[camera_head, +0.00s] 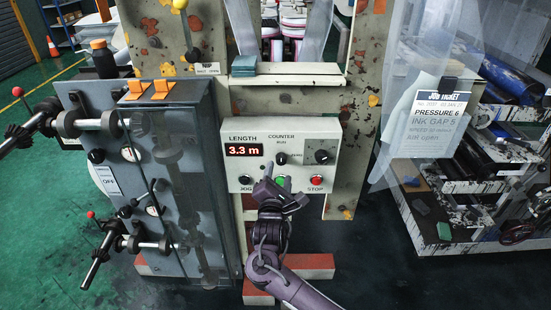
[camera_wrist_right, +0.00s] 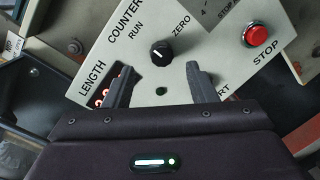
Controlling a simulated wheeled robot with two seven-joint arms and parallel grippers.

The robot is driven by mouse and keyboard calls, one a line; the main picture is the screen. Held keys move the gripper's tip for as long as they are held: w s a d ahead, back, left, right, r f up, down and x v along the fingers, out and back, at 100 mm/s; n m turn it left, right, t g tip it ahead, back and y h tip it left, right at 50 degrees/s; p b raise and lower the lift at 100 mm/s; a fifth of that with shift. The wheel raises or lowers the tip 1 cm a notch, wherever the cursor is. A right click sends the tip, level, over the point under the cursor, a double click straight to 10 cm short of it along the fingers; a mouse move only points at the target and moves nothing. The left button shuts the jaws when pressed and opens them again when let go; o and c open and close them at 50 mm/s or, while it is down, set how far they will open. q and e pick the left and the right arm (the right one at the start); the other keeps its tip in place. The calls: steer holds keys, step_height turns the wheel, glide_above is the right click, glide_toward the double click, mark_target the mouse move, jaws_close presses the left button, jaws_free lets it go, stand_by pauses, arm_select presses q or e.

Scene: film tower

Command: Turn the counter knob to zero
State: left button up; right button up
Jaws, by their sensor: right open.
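The counter knob (camera_head: 281,158) is a small black dial on the pale control panel (camera_head: 240,134), between the RUN and ZERO labels. It shows larger in the right wrist view (camera_wrist_right: 162,53), where its white mark seems to point toward RUN. The red length display (camera_head: 244,149) reads 3.3 m. My right gripper (camera_head: 283,181) is in front of the panel, just below the knob. In the right wrist view its two fingers (camera_wrist_right: 162,80) are apart, with nothing between them, and the knob lies just beyond their tips. My left gripper is not in view.
The red STOP button (camera_head: 316,181) is right of the gripper, and the JOG button (camera_head: 245,180) is left. The START button is partly covered by my gripper. Another black dial (camera_head: 321,156) sits right of the knob. A grey cabinet with cranks (camera_head: 160,180) stands at left.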

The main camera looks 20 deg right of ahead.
mark_target(281, 162)
steer(key=x, duration=0.5)
steer(key=shift+w+f, duration=0.1)
steer(key=shift+w, duration=0.1)
steer(key=shift+w+d, duration=0.15)
steer(key=shift+w, duration=0.2)
steer(key=c, duration=1)
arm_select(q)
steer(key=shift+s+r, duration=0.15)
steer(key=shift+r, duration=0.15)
arm_select(e)
steer(key=shift+d, duration=0.1)
